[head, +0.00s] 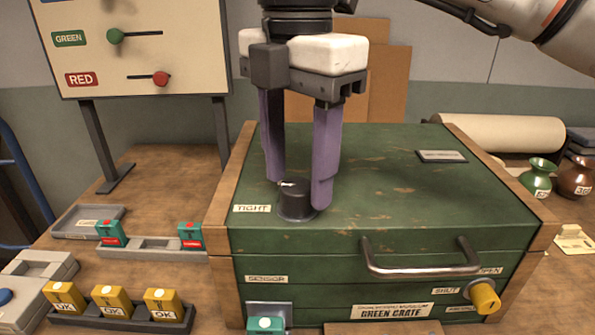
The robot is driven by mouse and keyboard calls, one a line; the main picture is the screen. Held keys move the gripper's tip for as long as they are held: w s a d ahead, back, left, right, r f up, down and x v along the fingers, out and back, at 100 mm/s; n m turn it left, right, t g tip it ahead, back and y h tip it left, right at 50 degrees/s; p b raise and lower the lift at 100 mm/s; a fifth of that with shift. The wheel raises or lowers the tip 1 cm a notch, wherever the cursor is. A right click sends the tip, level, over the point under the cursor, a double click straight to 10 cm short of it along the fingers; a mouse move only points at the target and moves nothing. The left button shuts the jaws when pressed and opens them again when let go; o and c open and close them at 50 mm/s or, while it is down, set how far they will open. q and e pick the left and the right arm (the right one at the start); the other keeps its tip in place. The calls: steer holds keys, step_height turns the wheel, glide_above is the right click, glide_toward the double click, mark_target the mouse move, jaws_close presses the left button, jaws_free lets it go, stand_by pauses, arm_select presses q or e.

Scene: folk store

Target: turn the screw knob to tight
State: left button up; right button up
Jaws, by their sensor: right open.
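The screw knob (296,204) is a dark grey cylinder on the top of the green crate (400,195), near its front left. It has a small white mark on top. A label reading TIGHT (252,208) lies just left of it. My right gripper (299,192) points down from above, with its purple fingers apart, one on the far left side of the knob and one on its near right side. The fingers are open around the knob. I cannot tell whether either finger touches it. My left gripper is not in view.
A metal handle (420,268) and a yellow knob (485,297) are on the crate's front. A signboard (140,45) stands at the back left. Teal and yellow blocks (163,305) sit in trays at left. Green (538,177) and brown vases stand at right.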

mark_target(297, 185)
step_height(297, 185, up, 9)
steer(key=p, duration=0.1)
steer(key=shift+r+p, duration=0.15)
steer(key=shift+p, duration=0.25)
